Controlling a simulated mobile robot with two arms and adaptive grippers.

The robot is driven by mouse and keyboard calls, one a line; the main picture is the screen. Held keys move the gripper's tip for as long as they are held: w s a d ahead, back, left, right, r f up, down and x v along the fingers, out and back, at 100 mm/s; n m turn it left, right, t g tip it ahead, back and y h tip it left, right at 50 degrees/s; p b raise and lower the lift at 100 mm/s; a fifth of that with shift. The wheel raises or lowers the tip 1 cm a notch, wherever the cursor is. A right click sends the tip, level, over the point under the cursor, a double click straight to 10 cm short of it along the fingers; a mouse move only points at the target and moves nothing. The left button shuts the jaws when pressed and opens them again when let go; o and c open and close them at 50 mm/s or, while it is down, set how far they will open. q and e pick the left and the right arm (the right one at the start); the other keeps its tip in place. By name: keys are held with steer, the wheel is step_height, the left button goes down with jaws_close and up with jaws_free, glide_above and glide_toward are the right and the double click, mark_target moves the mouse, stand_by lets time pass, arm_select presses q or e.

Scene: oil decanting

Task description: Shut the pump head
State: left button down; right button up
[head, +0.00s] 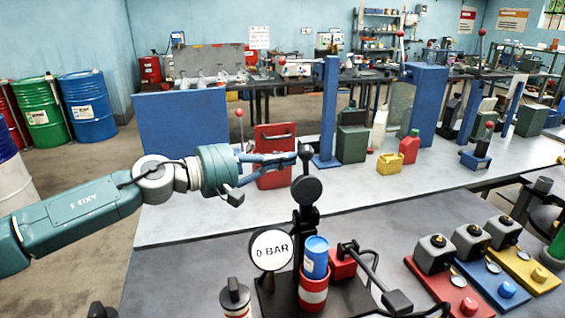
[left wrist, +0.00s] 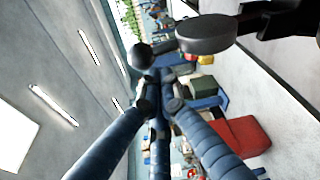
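The black pump head (head: 306,190) stands raised on the near bench, with a round disc and a ball knob (head: 305,152) at its top. A gauge reading 0 BAR (head: 270,249) and a blue cylinder (head: 315,258) in a red-and-white holder (head: 313,291) are below it. My left gripper (head: 297,158) reaches in from the left, its fingertips at the knob. In the left wrist view the finger tips (left wrist: 157,76) come together just beside the knob (left wrist: 141,56), and the disc (left wrist: 207,34) is to the right. I cannot tell if they touch the knob. My right gripper is not seen.
A red box with a lever (head: 357,265) is right of the holder. Red, blue and yellow units (head: 483,289) stand further right. The bench behind has bare room in front (head: 235,215).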

arm_select(q)
steer(key=s+d+f+m+h, duration=0.1)
steer(key=s+d+f+m, duration=0.1)
steer(key=s+m, duration=0.2)
steer(key=s+d+f+m+t+p, duration=0.1)
steer(key=s+m, duration=0.4)
steer(key=s, duration=0.5)
steer(key=shift+d+f+h, duration=0.4)
steer(key=shift+d+f, duration=0.2)
steer(key=shift+d, duration=0.15)
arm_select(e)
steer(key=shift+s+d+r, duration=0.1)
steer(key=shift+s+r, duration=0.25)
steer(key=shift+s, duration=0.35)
arm_select(q)
steer(key=shift+a+f, duration=0.1)
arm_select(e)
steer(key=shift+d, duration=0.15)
